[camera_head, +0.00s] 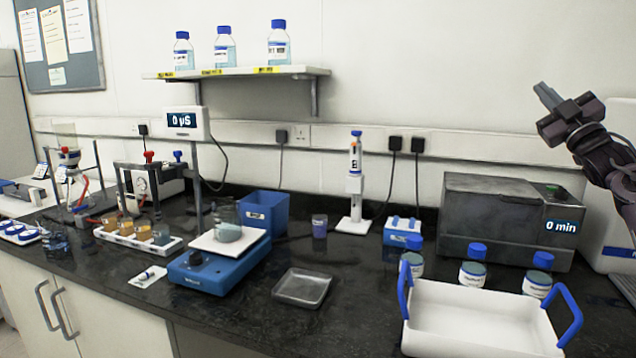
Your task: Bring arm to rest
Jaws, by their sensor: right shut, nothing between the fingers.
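My right gripper (546,97) is raised in the air at the upper right, in front of the bare wall and above the grey box with the "0 min" display. It is shut with nothing in it, and its fingers point up and to the left. The right arm comes in from the right edge. It touches nothing on the bench. My left gripper is out of view.
A white tray with blue handles (480,320) stands at the front right, with several blue-capped bottles behind it. The grey box (480,225) stands behind these. A blue stirrer (215,275) bears a beaker (228,232). A metal dish (302,288) lies mid-bench.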

